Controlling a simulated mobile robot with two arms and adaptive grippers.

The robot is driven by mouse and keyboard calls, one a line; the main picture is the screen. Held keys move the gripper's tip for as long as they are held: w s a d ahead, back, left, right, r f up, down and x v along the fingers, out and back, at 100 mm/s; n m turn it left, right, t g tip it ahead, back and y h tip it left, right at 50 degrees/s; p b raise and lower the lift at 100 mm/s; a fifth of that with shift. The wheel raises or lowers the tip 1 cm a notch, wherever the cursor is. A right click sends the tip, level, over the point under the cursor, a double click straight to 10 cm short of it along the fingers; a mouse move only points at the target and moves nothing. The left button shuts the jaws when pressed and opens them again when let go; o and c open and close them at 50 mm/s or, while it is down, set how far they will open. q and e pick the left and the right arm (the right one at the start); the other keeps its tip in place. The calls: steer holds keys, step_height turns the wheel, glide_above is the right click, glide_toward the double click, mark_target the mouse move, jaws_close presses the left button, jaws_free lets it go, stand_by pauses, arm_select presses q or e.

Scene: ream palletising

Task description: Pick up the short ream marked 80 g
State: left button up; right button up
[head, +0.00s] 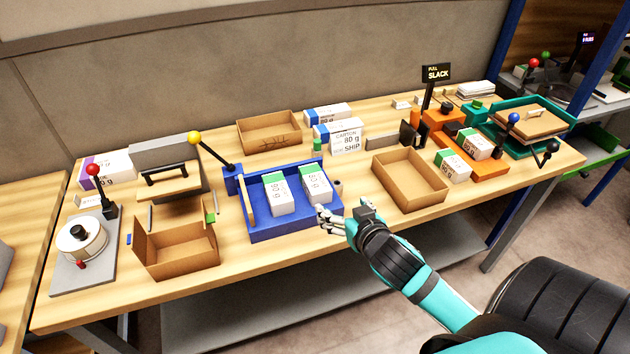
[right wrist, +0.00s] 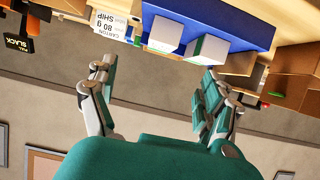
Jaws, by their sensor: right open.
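Two white reams with green ends, a left one (head: 279,195) and a right one (head: 316,184), lie side by side in a blue tray (head: 300,232). Their print looks like 80 g, but is small. Both also show in the right wrist view, as white blocks (right wrist: 166,36) and (right wrist: 207,49) against the blue tray (right wrist: 205,18). Which one is shorter I cannot tell clearly. My right gripper (head: 331,219) is open and empty, near the tray's front right corner and apart from the reams. My left gripper is out of view.
An open carton (head: 410,180) stands right of the tray; another (head: 178,248) stands left. More green-ended reams (head: 453,166) lie at the orange station (head: 490,167). A carton marked 80 g SHIP (head: 345,138) stands behind. A lever with a yellow knob (head: 194,138) rises beside the tray.

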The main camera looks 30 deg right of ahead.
steer(key=p, duration=0.2)
glide_toward(316, 180)
steer(key=x, duration=0.3)
steer(key=shift+d, duration=0.2)
steer(key=shift+a+p+x, duration=0.1)
steer(key=shift+p+x, duration=0.45)
steer(key=shift+x, duration=0.95)
steer(key=shift+a+p+x, duration=0.15)
steer(key=shift+p+x, duration=0.35)
steer(key=shift+x, duration=1.05)
steer(key=shift+f, duration=0.15)
steer(key=c, duration=1.3)
steer(key=shift+c, duration=0.9)
